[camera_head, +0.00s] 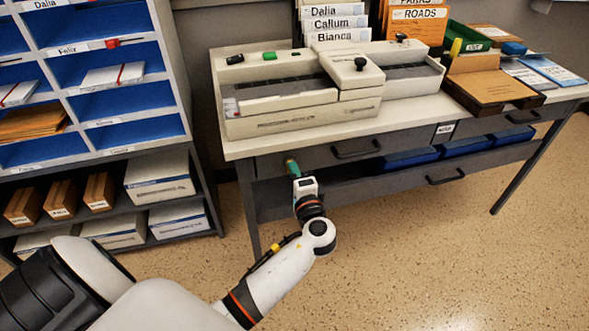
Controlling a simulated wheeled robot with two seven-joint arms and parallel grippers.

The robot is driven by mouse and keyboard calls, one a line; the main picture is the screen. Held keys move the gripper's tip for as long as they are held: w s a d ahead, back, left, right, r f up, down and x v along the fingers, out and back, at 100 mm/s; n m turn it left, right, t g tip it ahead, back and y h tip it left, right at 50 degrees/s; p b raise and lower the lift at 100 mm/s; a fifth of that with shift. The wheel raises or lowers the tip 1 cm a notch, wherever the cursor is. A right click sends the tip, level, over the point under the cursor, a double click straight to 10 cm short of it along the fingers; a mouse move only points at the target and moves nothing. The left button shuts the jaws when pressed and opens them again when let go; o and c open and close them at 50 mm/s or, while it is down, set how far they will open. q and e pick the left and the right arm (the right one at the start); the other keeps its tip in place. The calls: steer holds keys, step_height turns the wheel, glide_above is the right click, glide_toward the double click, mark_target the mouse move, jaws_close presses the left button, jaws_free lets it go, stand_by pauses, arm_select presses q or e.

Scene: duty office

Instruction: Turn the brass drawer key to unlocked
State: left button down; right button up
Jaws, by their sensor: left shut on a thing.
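My left gripper (293,170) reaches up to the left part of the grey drawer front (320,157) under the table top. It is shut at the drawer's face, on what appears to be the brass drawer key. The key is too small and too covered by the gripper to make out, so its turn angle cannot be told. A small greenish piece shows at the gripper's tip. The drawer looks closed, with a dark handle (356,151) to the right of the gripper. My right gripper is not in view.
A large cream machine (300,103) stands on the table (415,119) above the drawer. A lower drawer has its own handle (446,177), with blue bins (466,147) behind. A pigeonhole shelf (180,60) with boxes stands left. The floor (430,260) at front right is clear.

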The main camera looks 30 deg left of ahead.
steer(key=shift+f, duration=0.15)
arm_select(q)
steer(key=c, duration=1.6)
jaws_free()
